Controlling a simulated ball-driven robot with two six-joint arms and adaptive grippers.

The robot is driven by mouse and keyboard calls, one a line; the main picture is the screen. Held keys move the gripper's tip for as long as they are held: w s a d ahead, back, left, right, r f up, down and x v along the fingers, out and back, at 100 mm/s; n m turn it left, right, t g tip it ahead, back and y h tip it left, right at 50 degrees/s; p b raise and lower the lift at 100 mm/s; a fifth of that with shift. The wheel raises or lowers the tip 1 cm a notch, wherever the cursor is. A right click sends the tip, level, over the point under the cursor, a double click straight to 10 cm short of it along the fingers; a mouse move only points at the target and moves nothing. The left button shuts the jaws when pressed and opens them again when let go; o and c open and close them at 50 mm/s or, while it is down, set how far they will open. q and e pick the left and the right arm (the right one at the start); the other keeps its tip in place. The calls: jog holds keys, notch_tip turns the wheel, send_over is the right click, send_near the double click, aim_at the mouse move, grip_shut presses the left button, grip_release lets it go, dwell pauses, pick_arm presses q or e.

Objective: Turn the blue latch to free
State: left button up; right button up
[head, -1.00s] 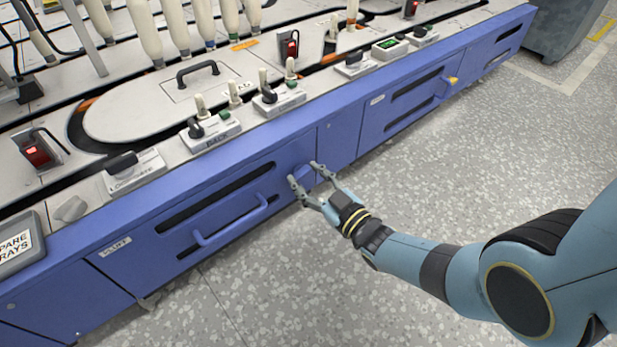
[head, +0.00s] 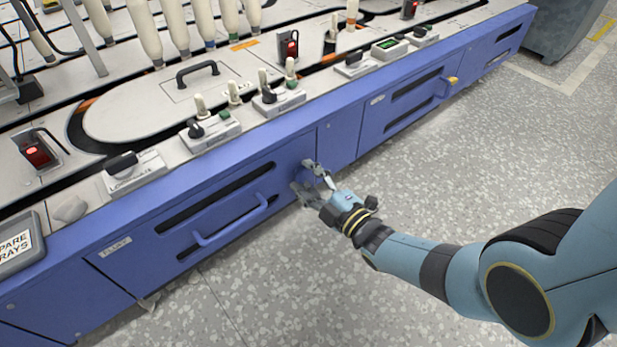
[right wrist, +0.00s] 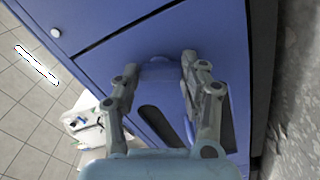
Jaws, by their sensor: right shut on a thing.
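The blue latch (right wrist: 160,70) sits on the blue front panel (head: 290,155), at the right end of the drawer with the bar handle (head: 232,222). My right gripper (head: 308,180) is at this latch in the head view, mostly covering it. In the right wrist view my right gripper (right wrist: 160,66) has one finger on each side of the latch and is shut on it. The exact angle of the latch is hard to tell. My left gripper is not in view.
Another drawer to the right has a yellow latch (head: 452,80). The bench top above carries switch boxes, bobbins and a lid with a black handle (head: 197,72). The speckled floor (head: 450,170) in front is clear. A grey bin (head: 568,30) stands at the far right.

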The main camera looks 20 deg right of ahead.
jog(key=shift+n, duration=2.3)
jog(key=shift+s, duration=0.1)
jog(key=o, duration=1.2)
jog(key=v, duration=1.2)
